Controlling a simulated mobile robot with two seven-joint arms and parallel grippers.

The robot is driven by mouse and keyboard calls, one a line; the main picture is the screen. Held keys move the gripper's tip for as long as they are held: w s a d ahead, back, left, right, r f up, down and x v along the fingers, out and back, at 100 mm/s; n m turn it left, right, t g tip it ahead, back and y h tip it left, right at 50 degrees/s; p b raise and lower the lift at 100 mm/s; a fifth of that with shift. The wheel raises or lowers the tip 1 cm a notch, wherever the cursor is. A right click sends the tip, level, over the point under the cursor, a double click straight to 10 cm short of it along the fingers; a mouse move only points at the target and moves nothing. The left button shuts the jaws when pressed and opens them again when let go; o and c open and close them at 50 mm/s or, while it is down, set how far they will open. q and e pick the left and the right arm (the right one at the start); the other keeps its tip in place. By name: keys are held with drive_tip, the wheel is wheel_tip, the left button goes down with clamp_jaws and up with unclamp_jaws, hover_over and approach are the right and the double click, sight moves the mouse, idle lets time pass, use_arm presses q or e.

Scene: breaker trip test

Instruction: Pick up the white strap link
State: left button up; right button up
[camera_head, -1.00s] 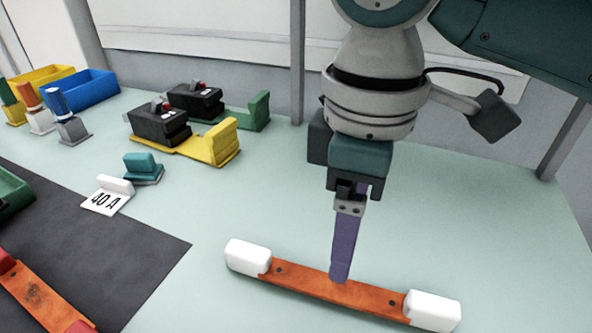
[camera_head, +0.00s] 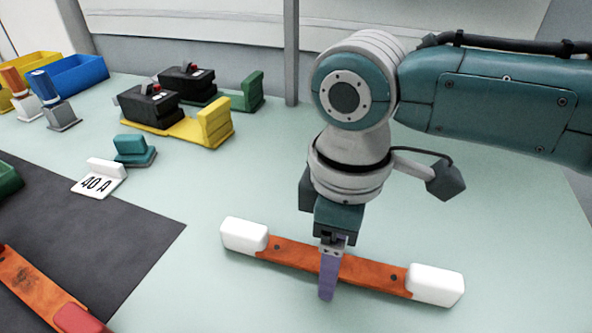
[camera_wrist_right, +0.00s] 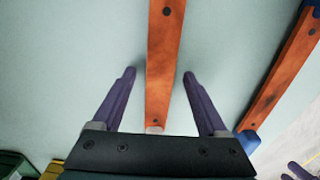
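The white strap link (camera_head: 380,274), an orange-brown bar with white end blocks, lies flat on the pale green bench. My right gripper (camera_head: 327,290) points down over its middle in the head view, with a purple finger in front of the bar. In the right wrist view, the two fingers of the right gripper (camera_wrist_right: 159,76) stand apart on either side of the bar (camera_wrist_right: 164,62), with a gap on each side. The far finger is hidden in the head view. Small purple tips (camera_wrist_right: 298,171) at the wrist view's lower right may be my left gripper.
A red-ended strap link (camera_head: 38,290) lies on the dark mat (camera_head: 140,262) at left. A blue-ended strap (camera_wrist_right: 280,80) shows in the wrist view. A 40 A tag (camera_head: 98,184), teal block (camera_head: 134,150) and breakers (camera_head: 150,105) stand farther back. Bench right of the link is clear.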

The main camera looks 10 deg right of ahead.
clamp_jaws()
idle(0.4)
